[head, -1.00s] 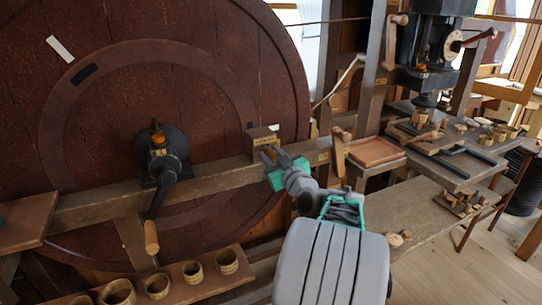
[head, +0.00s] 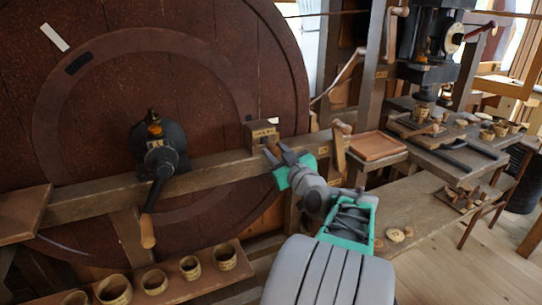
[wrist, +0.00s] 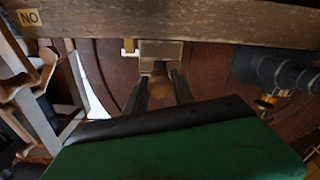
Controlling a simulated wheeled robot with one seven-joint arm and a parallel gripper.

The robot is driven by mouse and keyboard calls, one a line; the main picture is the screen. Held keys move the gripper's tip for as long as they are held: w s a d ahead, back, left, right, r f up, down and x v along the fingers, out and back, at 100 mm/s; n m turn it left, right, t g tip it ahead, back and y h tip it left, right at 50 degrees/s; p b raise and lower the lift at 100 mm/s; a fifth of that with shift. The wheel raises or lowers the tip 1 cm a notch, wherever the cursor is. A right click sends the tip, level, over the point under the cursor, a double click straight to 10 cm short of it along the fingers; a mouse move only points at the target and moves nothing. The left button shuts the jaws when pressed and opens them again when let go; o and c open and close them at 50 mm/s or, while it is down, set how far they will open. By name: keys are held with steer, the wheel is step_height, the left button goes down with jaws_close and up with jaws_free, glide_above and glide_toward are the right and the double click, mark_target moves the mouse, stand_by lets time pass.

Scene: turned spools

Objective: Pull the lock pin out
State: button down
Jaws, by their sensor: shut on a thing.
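The lock pin shows in the wrist view as a rounded wooden knob (wrist: 159,86) between my two dark fingers. My gripper (wrist: 160,82) is shut on this knob. Beyond the knob is a pale block (wrist: 161,50) at the beam; the knob lines up with it, but I cannot tell how deep the pin sits. In the head view my gripper (head: 270,151) is at the front of the same wooden block (head: 262,133) on the beam, and the pin is mostly hidden by the fingers.
A large dark red wheel (head: 100,110) stands behind the wooden beam (head: 215,172). A black crank (head: 158,165) with a wooden handle is left of my gripper. A wooden lever (head: 339,150) stands close on the right. Several small cups (head: 191,268) line a shelf below.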

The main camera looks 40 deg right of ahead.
steer(key=shift+f, duration=0.1)
steer(key=c, duration=1.5)
jaws_free()
steer(key=shift+o, duration=0.7)
steer(key=shift+s, duration=0.15)
steer(key=o, duration=0.3)
steer(key=b+v, duration=0.1)
steer(key=v, duration=0.6)
steer(key=shift+s+a, duration=0.2)
steer(key=shift+s, duration=0.2)
